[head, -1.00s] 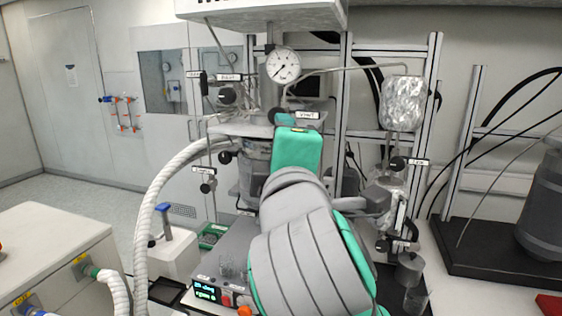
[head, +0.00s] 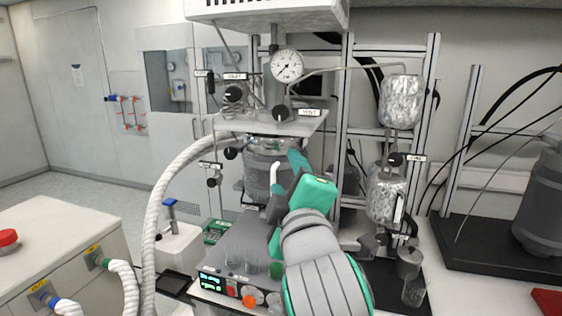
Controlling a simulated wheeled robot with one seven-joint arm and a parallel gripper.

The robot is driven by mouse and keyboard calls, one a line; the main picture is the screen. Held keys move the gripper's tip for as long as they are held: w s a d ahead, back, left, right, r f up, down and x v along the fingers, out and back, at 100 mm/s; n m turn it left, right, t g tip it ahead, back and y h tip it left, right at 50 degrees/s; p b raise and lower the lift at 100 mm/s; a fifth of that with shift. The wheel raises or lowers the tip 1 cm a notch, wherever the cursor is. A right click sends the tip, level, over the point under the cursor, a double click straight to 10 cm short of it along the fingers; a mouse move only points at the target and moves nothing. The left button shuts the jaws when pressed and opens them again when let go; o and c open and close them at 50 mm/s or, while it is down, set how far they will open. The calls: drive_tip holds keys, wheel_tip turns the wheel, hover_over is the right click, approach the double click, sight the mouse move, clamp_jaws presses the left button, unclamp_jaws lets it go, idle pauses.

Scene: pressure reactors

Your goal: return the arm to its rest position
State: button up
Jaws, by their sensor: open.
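My arm (head: 322,262), with grey and teal links, rises from the bottom middle of the head view. It bends at a teal block (head: 313,192) in front of the reactor. Smaller grey and teal parts of mine show just left of that block. I cannot make out any gripper fingers; the arm's end is hidden behind the links. The reactor vessel (head: 257,172) stands upright under a metal plate, partly covered by my arm.
A round pressure gauge (head: 286,66) and labelled valves sit above the vessel. A control box (head: 216,283) with a lit display and small glassware is at the lower left of the arm. A white hose (head: 160,205) curves at left. Foil-wrapped cylinders (head: 400,101) hang at right.

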wheel_tip(320, 180, down, 29)
drive_tip(key=a+m, duration=0.1)
drive_tip(key=m, duration=0.8)
drive_tip(key=s+f+m+h, duration=0.2)
drive_tip(key=s+f, duration=0.4)
drive_tip(key=f, duration=0.4)
drive_tip(key=s+f+m+g, duration=0.2)
drive_tip(key=s+f+m, duration=0.1)
drive_tip(key=s+f, duration=1.05)
drive_tip(key=s+f+m+g, duration=0.1)
drive_tip(key=s, duration=1.9)
drive_tip(key=shift+h, duration=0.3)
